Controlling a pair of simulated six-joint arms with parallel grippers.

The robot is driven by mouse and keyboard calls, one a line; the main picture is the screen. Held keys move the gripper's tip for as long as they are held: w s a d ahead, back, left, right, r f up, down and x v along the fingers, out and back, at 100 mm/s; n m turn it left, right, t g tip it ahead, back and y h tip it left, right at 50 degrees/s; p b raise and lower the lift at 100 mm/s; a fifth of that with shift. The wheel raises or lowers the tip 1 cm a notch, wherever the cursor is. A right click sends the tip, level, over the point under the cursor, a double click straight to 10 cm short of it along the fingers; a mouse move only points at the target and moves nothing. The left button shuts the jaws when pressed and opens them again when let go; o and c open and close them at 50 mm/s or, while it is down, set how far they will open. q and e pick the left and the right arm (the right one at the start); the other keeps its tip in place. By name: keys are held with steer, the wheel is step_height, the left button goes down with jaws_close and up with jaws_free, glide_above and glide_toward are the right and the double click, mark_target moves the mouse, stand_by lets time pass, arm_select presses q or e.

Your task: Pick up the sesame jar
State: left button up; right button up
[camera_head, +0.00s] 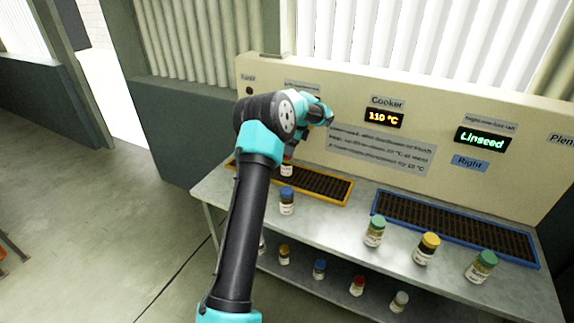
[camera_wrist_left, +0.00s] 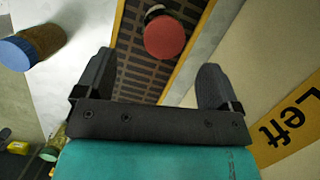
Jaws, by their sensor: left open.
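I cannot read which jar is labelled sesame. A red-lidded jar (camera_head: 287,168) stands at the yellow-framed grate, partly hidden by my left arm. In the left wrist view its red lid (camera_wrist_left: 165,37) lies beyond the fingertips, in line with the gap between them. My left gripper (camera_wrist_left: 155,80) is open and nothing is between its fingers. In the head view the fingers are hidden behind my wrist. A blue-lidded jar (camera_head: 287,202) stands on the bench in front of the grate; its lid also shows in the left wrist view (camera_wrist_left: 17,53). My right gripper is not in view.
A green-lidded jar (camera_head: 375,232), a yellow-lidded jar (camera_head: 426,248) and another green-lidded jar (camera_head: 481,266) stand by the blue-framed grate (camera_head: 455,228). Several jars stand on the lower shelf (camera_head: 335,290). The back panel (camera_head: 355,150) rises behind, with Cooker reading 110 °C and Linseed on the right.

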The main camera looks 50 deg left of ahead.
mark_target(286, 159)
arm_select(q)
steer(key=shift+x, duration=1.65)
steer(key=shift+a+x, duration=0.1)
steer(key=shift+x, duration=1.2)
steer(key=shift+a+x, duration=0.15)
steer(key=shift+x, duration=1.15)
steer(key=shift+w, duration=0.1)
steer(key=shift+r, duration=0.1)
steer(key=c, duration=1.1)
steer(key=shift+c, duration=0.2)
step_height(286, 159, up, 10)
